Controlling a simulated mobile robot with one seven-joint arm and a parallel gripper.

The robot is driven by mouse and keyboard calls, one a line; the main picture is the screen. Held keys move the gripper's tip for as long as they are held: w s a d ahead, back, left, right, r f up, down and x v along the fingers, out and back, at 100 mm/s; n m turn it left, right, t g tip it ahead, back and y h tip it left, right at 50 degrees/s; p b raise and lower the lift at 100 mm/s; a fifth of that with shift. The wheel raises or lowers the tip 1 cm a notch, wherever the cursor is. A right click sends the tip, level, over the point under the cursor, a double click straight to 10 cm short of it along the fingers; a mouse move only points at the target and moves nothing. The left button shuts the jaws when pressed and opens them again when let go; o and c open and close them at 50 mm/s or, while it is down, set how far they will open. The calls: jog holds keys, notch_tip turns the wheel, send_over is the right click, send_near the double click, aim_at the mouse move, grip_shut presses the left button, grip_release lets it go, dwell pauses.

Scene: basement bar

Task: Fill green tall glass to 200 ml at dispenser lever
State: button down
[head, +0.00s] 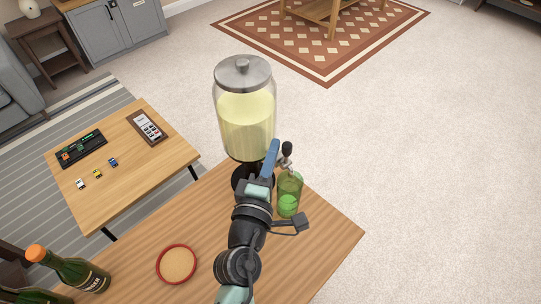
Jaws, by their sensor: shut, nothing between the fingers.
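The drink dispenser (246,115) is a large clear jar of pale yellow liquid with a metal lid, on a dark stand at the wooden counter's far end. My arm hides part of the stand.
The wooden counter (325,237) is bare right of the glass. A round red-rimmed coaster (177,264) lies left of my arm. A dark bottle with an orange cap (68,270) stands at the lower left. A low table (150,170) with small toy cars is beyond.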

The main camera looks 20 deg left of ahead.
jog(key=shift+d+f+b, duration=0.1)
jog(key=shift+f+b, duration=0.05)
jog(key=shift+b, duration=0.55)
jog(key=shift+m, duration=0.3)
